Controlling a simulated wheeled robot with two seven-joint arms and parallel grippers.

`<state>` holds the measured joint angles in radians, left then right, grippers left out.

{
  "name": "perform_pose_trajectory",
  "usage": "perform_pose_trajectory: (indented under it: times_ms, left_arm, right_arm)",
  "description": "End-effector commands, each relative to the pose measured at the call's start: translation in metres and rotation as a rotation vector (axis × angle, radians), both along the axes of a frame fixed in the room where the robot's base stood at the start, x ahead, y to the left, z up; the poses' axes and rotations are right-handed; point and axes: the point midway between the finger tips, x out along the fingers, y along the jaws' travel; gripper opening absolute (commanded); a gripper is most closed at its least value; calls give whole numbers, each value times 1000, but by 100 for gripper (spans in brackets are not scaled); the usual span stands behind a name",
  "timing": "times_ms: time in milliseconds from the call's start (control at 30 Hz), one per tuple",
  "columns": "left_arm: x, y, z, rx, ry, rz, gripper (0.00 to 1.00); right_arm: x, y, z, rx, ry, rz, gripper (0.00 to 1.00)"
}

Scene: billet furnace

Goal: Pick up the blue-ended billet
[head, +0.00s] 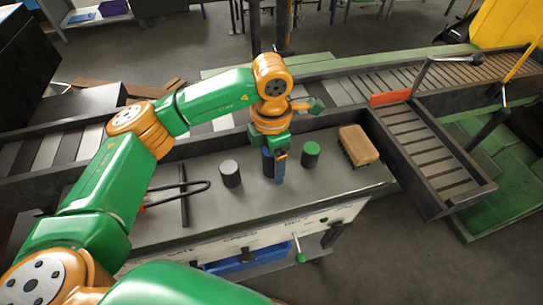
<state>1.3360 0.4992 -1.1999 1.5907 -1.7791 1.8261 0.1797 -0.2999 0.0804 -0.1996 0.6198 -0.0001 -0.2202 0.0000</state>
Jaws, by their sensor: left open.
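The blue-ended billet (267,163) stands upright on the grey bench, a dark cylinder with a blue top, partly hidden by my left gripper. My left gripper (279,170) is open and points down at this billet; one finger shows in front of its right side. I cannot tell whether the finger touches it. A green-ended billet (310,154) stands to the right, and a billet with a grey end (230,173) stands to the left. My right gripper is not in view.
A wooden-backed brush (358,145) lies at the bench's right. Black tongs (184,195) lie at its left. A roller conveyor (345,91) runs behind, with a side branch (428,150) and an orange-red plate (390,98). The bench (330,183) is clear in front of the billets.

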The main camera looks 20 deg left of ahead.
Motion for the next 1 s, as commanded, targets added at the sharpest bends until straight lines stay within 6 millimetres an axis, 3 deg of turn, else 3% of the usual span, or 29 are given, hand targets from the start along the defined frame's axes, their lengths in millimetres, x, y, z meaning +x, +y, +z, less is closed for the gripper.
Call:
perform_pose_trajectory:
  times_ms: [67, 300, 367, 1000]
  left_arm:
    - [0, 0, 0, 0, 0, 0, 79]
    - [0, 0, 0, -1, 1, 0, 14]
    - [0, 0, 0, -1, 1, 0, 0]
    - [0, 0, 0, 0, 0, 0, 0]
  right_arm:
    - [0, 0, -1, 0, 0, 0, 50]
    - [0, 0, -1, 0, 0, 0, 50]
    - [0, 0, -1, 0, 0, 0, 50]
    - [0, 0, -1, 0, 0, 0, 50]
